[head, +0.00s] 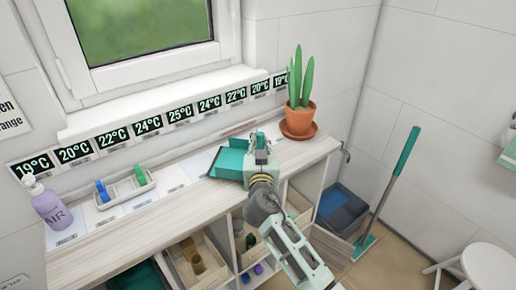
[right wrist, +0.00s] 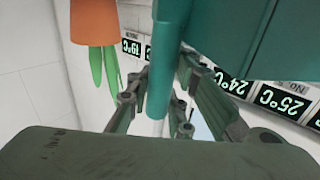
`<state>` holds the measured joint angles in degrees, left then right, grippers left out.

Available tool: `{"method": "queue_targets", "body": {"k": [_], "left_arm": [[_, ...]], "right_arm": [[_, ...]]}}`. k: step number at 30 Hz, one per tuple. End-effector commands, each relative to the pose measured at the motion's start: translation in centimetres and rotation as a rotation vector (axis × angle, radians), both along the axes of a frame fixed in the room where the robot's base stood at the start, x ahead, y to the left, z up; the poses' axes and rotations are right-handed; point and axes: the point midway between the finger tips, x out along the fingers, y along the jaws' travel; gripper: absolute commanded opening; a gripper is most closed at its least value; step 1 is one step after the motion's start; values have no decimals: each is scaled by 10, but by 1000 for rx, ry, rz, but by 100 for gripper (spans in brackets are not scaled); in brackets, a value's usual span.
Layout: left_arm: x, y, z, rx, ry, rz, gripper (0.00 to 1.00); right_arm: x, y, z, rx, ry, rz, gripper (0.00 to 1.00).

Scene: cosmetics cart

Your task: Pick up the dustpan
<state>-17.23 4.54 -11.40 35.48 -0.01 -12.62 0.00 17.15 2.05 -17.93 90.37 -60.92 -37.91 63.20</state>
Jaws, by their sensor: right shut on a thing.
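The teal dustpan (head: 229,163) is at the counter by the wall, left of the potted plant. My right gripper (head: 262,145) reaches over the counter from the front and is shut on the dustpan. In the right wrist view the dustpan's teal handle (right wrist: 159,94) runs down between the fingers, and its wide teal body (right wrist: 228,38) fills the upper right. The gripper partly hides the dustpan in the head view. I cannot tell whether the dustpan touches the counter. My left gripper is not in view.
A potted plant (head: 299,116) stands just right of the gripper. A tray (head: 125,190) with small bottles and a lilac bottle (head: 50,206) stand further left on the counter (head: 150,219). A teal broom (head: 392,190), dark bin (head: 341,209) and white stool (head: 488,268) are on the right.

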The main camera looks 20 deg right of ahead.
Motion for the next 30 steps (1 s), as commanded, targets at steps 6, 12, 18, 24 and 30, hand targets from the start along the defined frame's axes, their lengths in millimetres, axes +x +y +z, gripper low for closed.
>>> {"method": "queue_targets", "body": {"k": [6, 12, 18, 24, 30], "left_arm": [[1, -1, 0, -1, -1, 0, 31], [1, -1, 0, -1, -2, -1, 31], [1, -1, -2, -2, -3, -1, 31], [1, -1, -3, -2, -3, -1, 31], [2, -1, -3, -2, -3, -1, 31]], "right_arm": [[0, -10, 38, 1, -6, -3, 0], [-4, -55, 64, -2, -7, -1, 0], [-8, -93, 87, -3, -5, 0, 0], [-9, -112, 98, -1, -2, 1, 0], [-9, -116, 100, 0, -2, 2, 0]]}}
